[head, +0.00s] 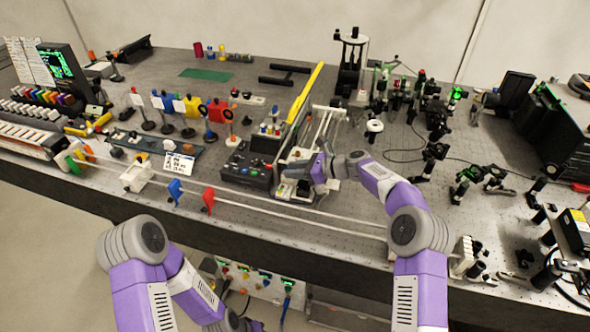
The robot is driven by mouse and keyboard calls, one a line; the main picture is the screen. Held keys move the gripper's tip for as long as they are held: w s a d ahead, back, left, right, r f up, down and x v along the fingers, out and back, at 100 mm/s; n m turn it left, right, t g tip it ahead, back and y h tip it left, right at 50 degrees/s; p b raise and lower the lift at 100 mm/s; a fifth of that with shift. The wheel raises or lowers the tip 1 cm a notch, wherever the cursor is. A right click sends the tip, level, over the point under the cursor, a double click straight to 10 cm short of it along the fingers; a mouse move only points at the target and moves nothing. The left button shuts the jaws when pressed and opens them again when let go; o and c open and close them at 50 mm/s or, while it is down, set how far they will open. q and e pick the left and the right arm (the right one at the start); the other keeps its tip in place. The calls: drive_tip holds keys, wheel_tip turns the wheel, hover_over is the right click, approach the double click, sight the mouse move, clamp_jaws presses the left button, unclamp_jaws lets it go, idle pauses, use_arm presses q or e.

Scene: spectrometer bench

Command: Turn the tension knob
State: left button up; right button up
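My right gripper (304,171) is over the bench in the middle of the head view, at the near end of a long light frame with rails (322,130). Its fingers are small and partly hidden by the wrist, so their opening does not show. Small dark and white parts (293,188) lie just below the gripper. I cannot pick out the tension knob for certain; it may be hidden by the gripper. My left arm hangs low in front of the bench, and its gripper is not visible.
A dark control box (246,172) with several knobs stands just left of the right gripper. A white ringed post (374,127) stands to its right. A long pale rail (300,209) runs along the front edge. Optics crowd the right side.

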drive_tip(key=shift+p+v, duration=0.5)
drive_tip(key=shift+v, duration=3.25)
